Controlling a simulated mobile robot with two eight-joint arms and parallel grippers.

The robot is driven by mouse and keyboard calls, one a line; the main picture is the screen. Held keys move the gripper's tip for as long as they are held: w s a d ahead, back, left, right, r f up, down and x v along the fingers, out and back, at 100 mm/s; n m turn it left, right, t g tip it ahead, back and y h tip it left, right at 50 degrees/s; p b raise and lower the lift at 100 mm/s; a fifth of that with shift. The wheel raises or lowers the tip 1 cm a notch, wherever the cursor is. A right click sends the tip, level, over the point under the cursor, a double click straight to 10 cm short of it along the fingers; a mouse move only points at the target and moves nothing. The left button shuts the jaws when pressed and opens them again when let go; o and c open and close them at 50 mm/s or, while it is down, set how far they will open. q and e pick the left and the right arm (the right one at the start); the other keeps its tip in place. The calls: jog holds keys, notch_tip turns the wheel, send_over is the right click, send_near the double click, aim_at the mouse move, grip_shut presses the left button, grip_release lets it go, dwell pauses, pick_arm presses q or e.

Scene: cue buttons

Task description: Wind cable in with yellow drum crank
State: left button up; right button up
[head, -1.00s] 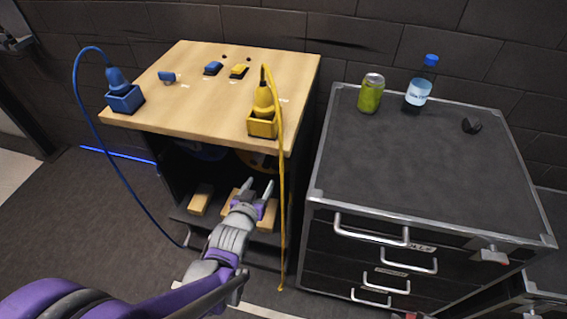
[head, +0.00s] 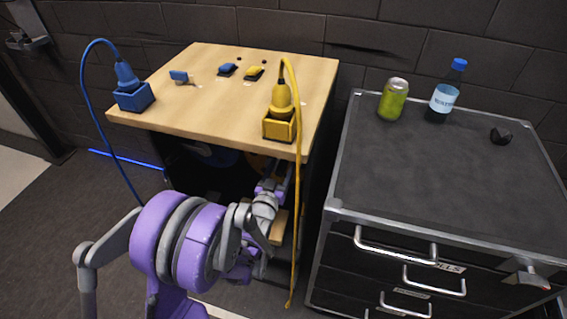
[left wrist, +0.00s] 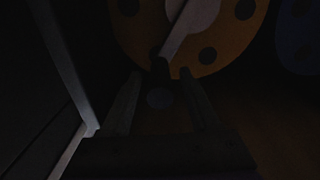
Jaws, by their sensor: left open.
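The yellow drum (left wrist: 215,45) with dark holes fills the top of the dim left wrist view; a sliver of it (head: 262,165) shows under the tabletop in the head view. A pale crank arm (left wrist: 178,35) runs down across it to a dark knob (left wrist: 160,97). My left gripper (left wrist: 160,93) is open, with one finger on each side of the knob; I cannot tell whether they touch it. In the head view my left gripper (head: 272,183) reaches under the table. The yellow cable (head: 297,190) hangs from the yellow plug (head: 282,100) down the table's front. My right gripper is out of view.
The blue drum (left wrist: 300,35) sits right of the yellow one in the wrist view. A blue plug (head: 127,78) and buttons (head: 254,74) are on the wooden tabletop (head: 200,110). The dark drawer cabinet (head: 430,180) stands close at right, holding a can (head: 393,100) and bottle (head: 444,98).

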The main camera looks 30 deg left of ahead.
pick_arm(q)
jog(key=shift+x, duration=1)
jog(key=shift+c, duration=0.2)
grip_shut()
dwell(0.6)
